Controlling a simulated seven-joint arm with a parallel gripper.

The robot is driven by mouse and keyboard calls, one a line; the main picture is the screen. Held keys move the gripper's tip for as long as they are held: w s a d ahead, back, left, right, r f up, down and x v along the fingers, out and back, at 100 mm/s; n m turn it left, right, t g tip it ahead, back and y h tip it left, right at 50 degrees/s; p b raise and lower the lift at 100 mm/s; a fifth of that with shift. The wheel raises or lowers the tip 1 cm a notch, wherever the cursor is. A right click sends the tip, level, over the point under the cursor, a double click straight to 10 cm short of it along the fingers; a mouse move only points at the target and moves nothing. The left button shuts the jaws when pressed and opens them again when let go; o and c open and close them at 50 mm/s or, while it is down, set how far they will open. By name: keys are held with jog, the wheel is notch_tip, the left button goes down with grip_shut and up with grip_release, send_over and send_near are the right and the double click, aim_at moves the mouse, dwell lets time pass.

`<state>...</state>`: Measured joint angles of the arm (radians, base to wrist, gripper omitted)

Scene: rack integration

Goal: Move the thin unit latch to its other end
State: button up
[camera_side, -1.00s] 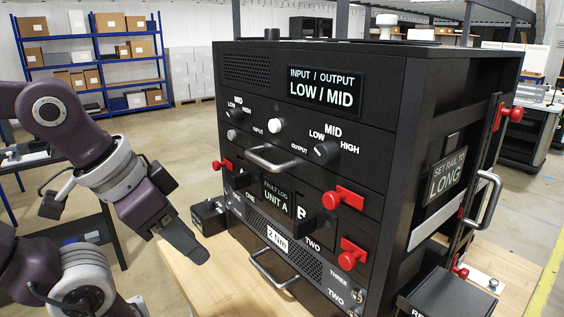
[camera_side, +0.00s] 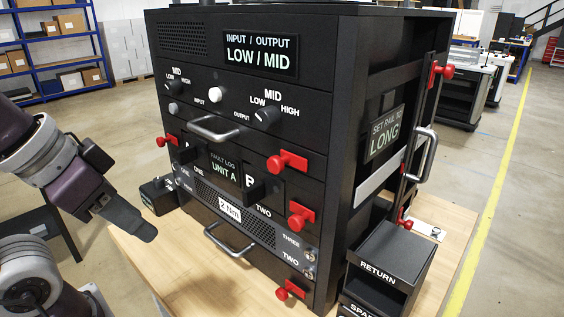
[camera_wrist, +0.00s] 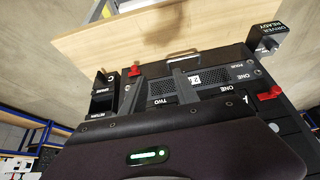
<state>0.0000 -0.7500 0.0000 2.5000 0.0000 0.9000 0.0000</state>
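Several red latches show on the black rack's front in the side view. One latch (camera_side: 290,290) is low at the right, by the thin vented panel (camera_side: 262,232) with the "2 Nm" tag. Another latch (camera_side: 302,215) is above it, a third (camera_side: 288,162) higher, and one (camera_side: 168,140) at the left edge. No label shows which belongs to the thin unit. My gripper (camera_side: 142,231) is left of the rack front, apart from it and pointing down-right. In the wrist view the fingers (camera_wrist: 157,90) stand apart with nothing between them, before the vented panel (camera_wrist: 220,82).
A metal handle (camera_side: 230,243) juts out low on the front, and another handle (camera_side: 215,130) higher up. A small black box (camera_side: 158,195) stands left of the rack. RETURN bins (camera_side: 392,265) stand at right. The wooden tabletop (camera_side: 165,265) in front is clear.

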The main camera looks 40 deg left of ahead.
jog(key=shift+o, duration=1)
jog(key=shift+w+d+r, duration=0.1)
jog(key=shift+w+r, duration=0.1)
jog(key=shift+r, duration=0.1)
jog(key=g+h, duration=0.1)
jog(key=h, duration=0.2)
send_near(272, 158)
notch_tip(272, 158, down, 2)
jog(key=shift+n, duration=0.3)
jog(key=x, duration=0.7)
jog(key=shift+w+d+r, duration=0.15)
jog(key=shift+w+r, duration=0.05)
jog(key=shift+w, duration=0.2)
jog(key=shift+w+f, duration=0.1)
jog(key=shift+f, duration=0.1)
grip_shut()
